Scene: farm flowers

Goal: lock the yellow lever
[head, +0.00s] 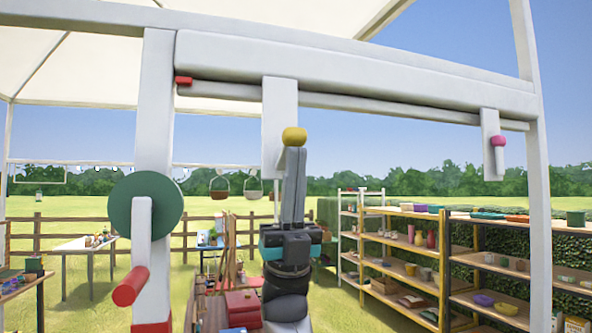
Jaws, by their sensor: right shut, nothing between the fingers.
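The yellow lever's rounded knob (294,137) shows at the lower part of a pale grey plate (280,98) that hangs from the white overhead beam. My right gripper (296,156) points straight up from below, with its fingers together and nothing between them. Its tips are just under the yellow knob in the picture and overlap its lower edge; I cannot tell whether they touch it. The fingers hide the lever's part below the knob. My left gripper is not in view.
A second plate with a pink knob (498,140) hangs at the right of the beam (350,75). A green disc (146,215) with a red-handled crank (130,286) is on the left post. Shelves (405,245) stand behind at right. Open air surrounds my right gripper.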

